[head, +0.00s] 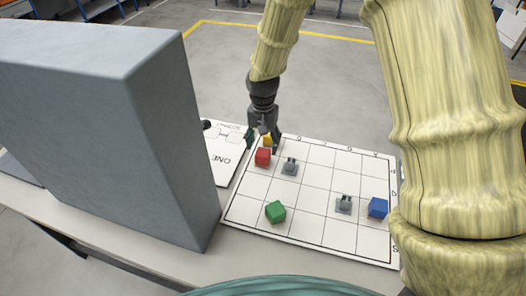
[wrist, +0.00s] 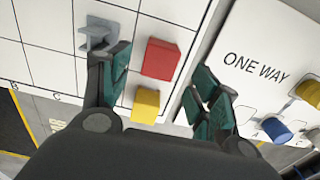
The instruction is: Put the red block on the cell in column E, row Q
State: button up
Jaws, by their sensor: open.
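The red block (head: 263,157) sits on the white grid board (head: 312,184), in the cell at its far left corner. It also shows in the wrist view (wrist: 161,59). A yellow block (head: 267,141) is close beside it on the far side, seen also in the wrist view (wrist: 146,105). My gripper (head: 263,143) is open above these two blocks. In the wrist view its fingers (wrist: 163,65) are on either side of them, holding nothing. Column letters along the far edge and row letters at the right are too small to read surely; cell E-Q cannot be told.
Grey pieces (head: 290,168) (head: 344,205), a green block (head: 275,212) and a blue block (head: 378,208) stand on the board. A ONE WAY card (wrist: 257,65) with small pegs lies beside it. A tall grey box (head: 125,130) stands left. Several cells are bare.

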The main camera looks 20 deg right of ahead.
aim_at(263, 152)
jog(key=shift+r+b, duration=0.4)
jog(key=shift+r, duration=2.1)
